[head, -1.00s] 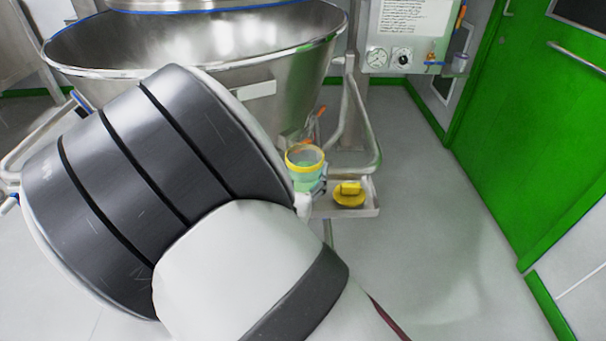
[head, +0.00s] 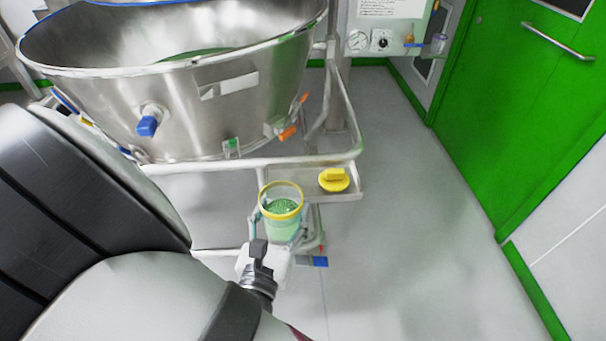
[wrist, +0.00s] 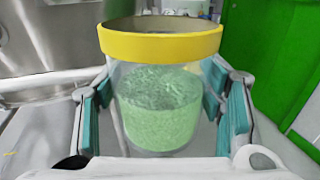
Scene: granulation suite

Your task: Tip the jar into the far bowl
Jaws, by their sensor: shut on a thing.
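The jar (head: 283,222) is clear with a yellow rim and holds green granules. It is open at the top and roughly upright. My gripper (head: 281,222) is shut on it, with one finger on each side, as the wrist view shows the jar (wrist: 160,105) between the teal finger pads. The large steel bowl (head: 185,95) stands beyond and to the left of the jar in the head view, with some green inside it. The jar is below the bowl's rim and in front of the frame. Part of the bowl also shows at the left of the wrist view (wrist: 45,35).
A yellow lid (head: 334,181) with a handle lies on a small metal shelf (head: 290,180) attached to the bowl's tubular frame (head: 350,120). A blue knob (head: 147,126) sticks out of the bowl. A green door (head: 520,110) is at the right. The floor right of the frame is clear.

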